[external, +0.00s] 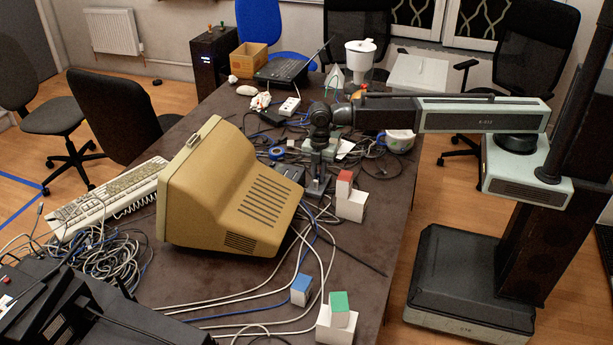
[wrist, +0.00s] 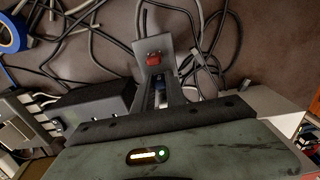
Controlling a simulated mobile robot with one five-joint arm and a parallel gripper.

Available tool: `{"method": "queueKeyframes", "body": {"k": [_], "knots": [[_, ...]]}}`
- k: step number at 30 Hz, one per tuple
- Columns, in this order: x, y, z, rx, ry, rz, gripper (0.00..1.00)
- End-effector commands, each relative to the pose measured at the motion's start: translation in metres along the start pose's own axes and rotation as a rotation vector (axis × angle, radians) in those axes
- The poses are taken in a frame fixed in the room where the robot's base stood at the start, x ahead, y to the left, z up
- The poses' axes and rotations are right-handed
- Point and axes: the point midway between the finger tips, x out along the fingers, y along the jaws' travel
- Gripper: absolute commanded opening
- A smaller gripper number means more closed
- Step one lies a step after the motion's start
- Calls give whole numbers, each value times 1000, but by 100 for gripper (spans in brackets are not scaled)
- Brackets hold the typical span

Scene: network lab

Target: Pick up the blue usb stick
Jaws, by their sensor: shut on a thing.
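My gripper (external: 318,186) points down at the tabletop behind the old beige monitor, left of the white block with a red cube. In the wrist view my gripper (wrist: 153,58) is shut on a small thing. A small red piece (wrist: 155,60) shows at the fingertips, and a sliver of blue (wrist: 160,92) shows between the fingers. I cannot tell whether either belongs to the held thing. No blue usb stick can be made out for certain. A blue block (external: 301,289) stands near the front of the table, well away from my gripper.
The beige monitor (external: 232,190) stands close left of my gripper. A white block (external: 350,206) bears a red cube (external: 344,178); another white block bears a green cube (external: 339,309). Loose cables (wrist: 205,65) lie around my fingertips. The table's right edge is fairly clear.

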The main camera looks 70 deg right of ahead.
Motion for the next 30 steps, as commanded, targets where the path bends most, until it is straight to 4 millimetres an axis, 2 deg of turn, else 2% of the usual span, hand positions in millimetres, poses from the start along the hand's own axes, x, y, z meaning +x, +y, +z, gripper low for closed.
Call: {"method": "queueKeyframes", "body": {"k": [8, 17, 19, 23, 30], "knots": [[-6, 0, 0, 0, 0, 0, 0], [-46, 0, 0, 0, 0, 0, 0], [-38, -20, 8, 0, 0, -1, 0], [-41, -50, 18, 0, 0, 0, 0], [-47, -114, 42, 0, 0, 0, 0]]}}
